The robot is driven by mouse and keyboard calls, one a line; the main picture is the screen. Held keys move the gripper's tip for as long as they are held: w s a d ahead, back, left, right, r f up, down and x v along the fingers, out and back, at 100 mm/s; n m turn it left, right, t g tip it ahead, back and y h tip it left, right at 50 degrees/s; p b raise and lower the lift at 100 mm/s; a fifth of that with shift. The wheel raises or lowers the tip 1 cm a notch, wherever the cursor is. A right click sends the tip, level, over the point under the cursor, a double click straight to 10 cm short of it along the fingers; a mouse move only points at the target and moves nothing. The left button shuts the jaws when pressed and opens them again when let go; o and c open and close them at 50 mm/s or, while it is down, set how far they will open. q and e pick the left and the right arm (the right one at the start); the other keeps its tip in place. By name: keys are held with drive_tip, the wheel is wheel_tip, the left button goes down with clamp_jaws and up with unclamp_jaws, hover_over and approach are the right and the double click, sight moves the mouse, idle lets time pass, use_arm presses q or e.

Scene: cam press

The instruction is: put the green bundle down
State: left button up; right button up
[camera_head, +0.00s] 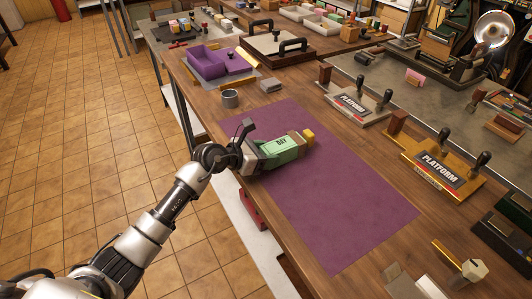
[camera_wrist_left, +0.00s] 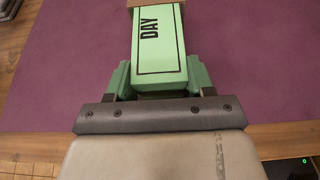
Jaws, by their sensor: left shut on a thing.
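The green bundle (camera_head: 280,148) has a label reading "DAY" and is in my left gripper, over the purple mat (camera_head: 335,205). My left gripper (camera_head: 262,156) is shut on it, with a finger on each side. In the left wrist view the green bundle (camera_wrist_left: 160,45) points away from the gripper (camera_wrist_left: 160,85), and its far end meets a brown piece at the top edge. A brown and yellow piece (camera_head: 303,137) shows at its far end in the head view. I cannot tell whether the bundle touches the mat. My right gripper is not in view.
Two boards marked "PLATFORM" with black knobs, one grey (camera_head: 355,103) and one yellow (camera_head: 440,168), stand to the right. The mat's near part is clear.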

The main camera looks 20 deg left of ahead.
use_arm(q)
drive_tip(key=shift+f, duration=0.1)
drive_tip(key=o, duration=1.1)
drive_tip(key=shift+o, duration=0.2)
drive_tip(key=b+v, duration=0.1)
drive_tip(key=v, duration=1.1)
